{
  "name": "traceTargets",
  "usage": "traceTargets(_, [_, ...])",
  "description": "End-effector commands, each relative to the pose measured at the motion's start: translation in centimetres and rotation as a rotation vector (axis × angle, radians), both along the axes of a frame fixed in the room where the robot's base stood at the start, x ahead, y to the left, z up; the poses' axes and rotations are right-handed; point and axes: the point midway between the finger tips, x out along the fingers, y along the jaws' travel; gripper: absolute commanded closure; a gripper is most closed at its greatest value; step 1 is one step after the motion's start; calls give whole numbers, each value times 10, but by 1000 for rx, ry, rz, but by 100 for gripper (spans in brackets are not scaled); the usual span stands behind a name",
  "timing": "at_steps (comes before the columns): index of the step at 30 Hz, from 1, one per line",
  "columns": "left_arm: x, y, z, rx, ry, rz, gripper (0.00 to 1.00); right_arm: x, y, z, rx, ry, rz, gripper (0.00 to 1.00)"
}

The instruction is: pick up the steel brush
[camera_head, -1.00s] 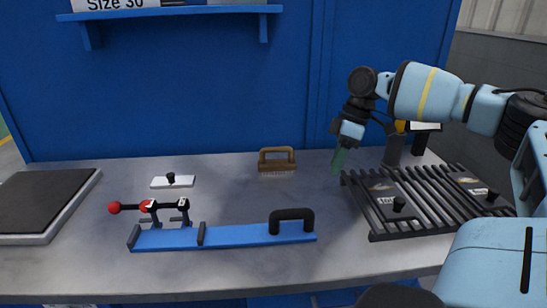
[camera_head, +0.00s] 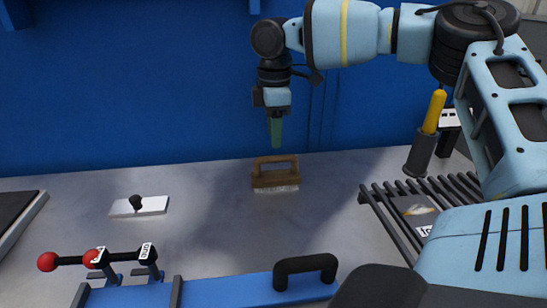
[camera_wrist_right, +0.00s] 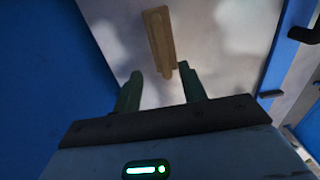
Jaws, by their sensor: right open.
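The steel brush (camera_head: 276,177) has a brown wooden handle and pale bristles and stands on the grey workbench (camera_head: 215,225), near the back. My right gripper (camera_head: 276,145) hangs just above its handle with green fingers pointing down, apart from it. In the right wrist view the brush's handle (camera_wrist_right: 158,38) lies beyond my fingers, and the open gripper (camera_wrist_right: 160,85) has nothing between its fingertips. My left gripper is not in view.
A blue fixture (camera_head: 230,291) with a black handle and red-knobbed levers lies at the front. A white plate with a black knob (camera_head: 138,205) is left of the brush. A slatted black rack (camera_head: 395,235) and a yellow-handled tool in a holder (camera_head: 434,112) are at right.

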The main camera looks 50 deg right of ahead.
Motion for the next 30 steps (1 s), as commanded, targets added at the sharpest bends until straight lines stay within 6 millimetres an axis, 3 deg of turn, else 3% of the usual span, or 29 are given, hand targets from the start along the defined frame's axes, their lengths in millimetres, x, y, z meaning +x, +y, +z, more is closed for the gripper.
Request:
traceTargets(17, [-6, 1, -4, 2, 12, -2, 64, -1, 0, -28, 1, 0, 0, 58])
traceTargets(30, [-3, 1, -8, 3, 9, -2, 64, -5, -1, -77, 0, 0, -1, 58])
